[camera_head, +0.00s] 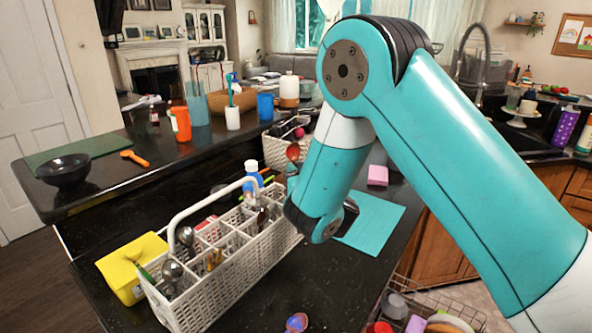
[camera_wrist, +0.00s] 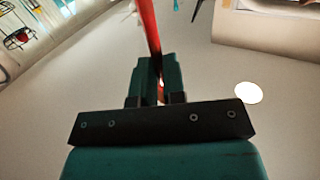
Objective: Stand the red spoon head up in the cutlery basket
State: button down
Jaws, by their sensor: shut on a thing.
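The red spoon (camera_head: 293,152) shows its head up, above and behind the far right end of the white cutlery basket (camera_head: 240,278); the arm hides its lower part. In the wrist view its red handle (camera_wrist: 149,28) runs up from between the fingers of my gripper (camera_wrist: 155,80), which is shut on it. Whether the spoon touches the basket cannot be told.
A yellow box (camera_head: 125,270) stands against the basket's left side. A teal mat (camera_head: 375,228) and pink sponge (camera_head: 378,175) lie to the right. A wire dish rack (camera_head: 455,300) is at the front right.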

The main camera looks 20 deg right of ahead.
jog(key=shift+f+b, duration=2.75)
jog(key=shift+f, duration=0.15)
jog(key=c, duration=1.1)
grip_release()
jog(key=shift+s+f+b, duration=0.15)
jog(key=shift+s+b, duration=0.3)
jog(key=shift+b, duration=0.3)
jog(key=s+d+b, duration=0.1)
jog(key=s+b, duration=1.5)
jog(key=b, duration=0.4)
jog(key=shift+s+d+r, duration=0.25)
jog(key=shift+d, duration=0.1)
